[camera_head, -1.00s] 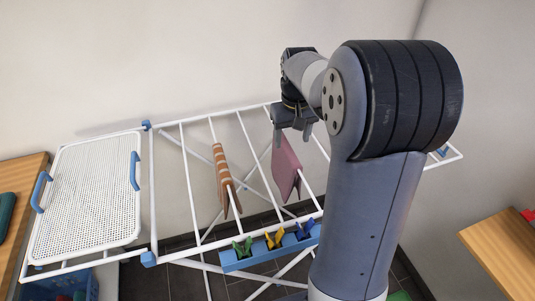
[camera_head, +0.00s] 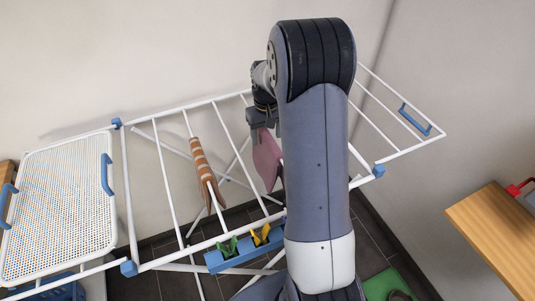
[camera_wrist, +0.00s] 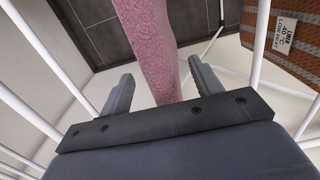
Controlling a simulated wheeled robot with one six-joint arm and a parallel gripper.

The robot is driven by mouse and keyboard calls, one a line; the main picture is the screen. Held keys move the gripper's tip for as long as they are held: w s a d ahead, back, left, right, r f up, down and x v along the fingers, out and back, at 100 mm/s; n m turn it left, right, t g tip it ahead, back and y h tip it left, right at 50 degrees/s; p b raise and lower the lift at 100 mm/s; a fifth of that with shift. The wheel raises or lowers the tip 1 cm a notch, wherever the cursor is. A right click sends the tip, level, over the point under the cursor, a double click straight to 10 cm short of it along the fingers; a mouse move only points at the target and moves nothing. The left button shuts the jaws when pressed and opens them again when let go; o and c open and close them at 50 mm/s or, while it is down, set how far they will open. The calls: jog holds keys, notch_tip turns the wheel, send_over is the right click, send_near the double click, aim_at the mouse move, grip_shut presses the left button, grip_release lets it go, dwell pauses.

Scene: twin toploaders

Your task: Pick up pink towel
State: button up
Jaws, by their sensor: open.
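The pink towel (camera_head: 267,161) hangs over a bar of the white drying rack, partly hidden by my arm in the head view. My gripper (camera_head: 262,123) is at the towel's upper end. In the wrist view the towel (camera_wrist: 153,45) passes between the two fingers of my gripper (camera_wrist: 160,78). The fingers stand apart, with a visible gap on either side of the cloth.
The drying rack (camera_head: 170,185) has thin white bars around the gripper. A brown striped towel (camera_head: 203,170) hangs to the left. A blue peg tray (camera_head: 230,258) sits at the front. A wooden top (camera_head: 495,235) stands at right.

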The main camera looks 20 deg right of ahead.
jog(key=shift+f, duration=1.4)
jog(key=shift+c, duration=0.3)
grip_shut()
